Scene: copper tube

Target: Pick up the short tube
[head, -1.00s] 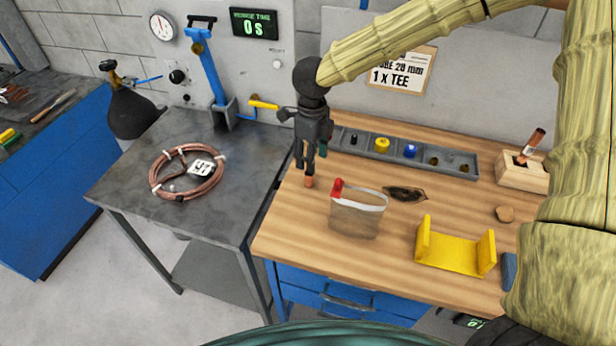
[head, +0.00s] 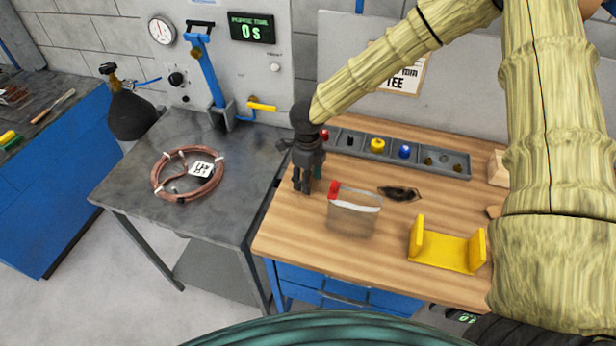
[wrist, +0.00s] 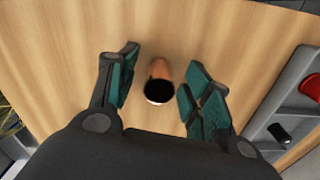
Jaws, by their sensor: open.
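The short tube (wrist: 161,73) is a copper piece that looks upright on the wooden bench. In the wrist view its dark open end faces the camera. My gripper (wrist: 160,62) is open, pointing down, with one teal-padded finger on each side of the tube. Gaps show between the tube and both fingers. In the head view my gripper (head: 302,186) is low over the left part of the bench and hides the tube.
A clear bag with a red clip (head: 354,212) stands just right of my gripper. A grey parts tray (head: 340,150) lies behind it. A yellow cradle (head: 445,253) is further right. The grey table at left holds a copper coil (head: 158,178).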

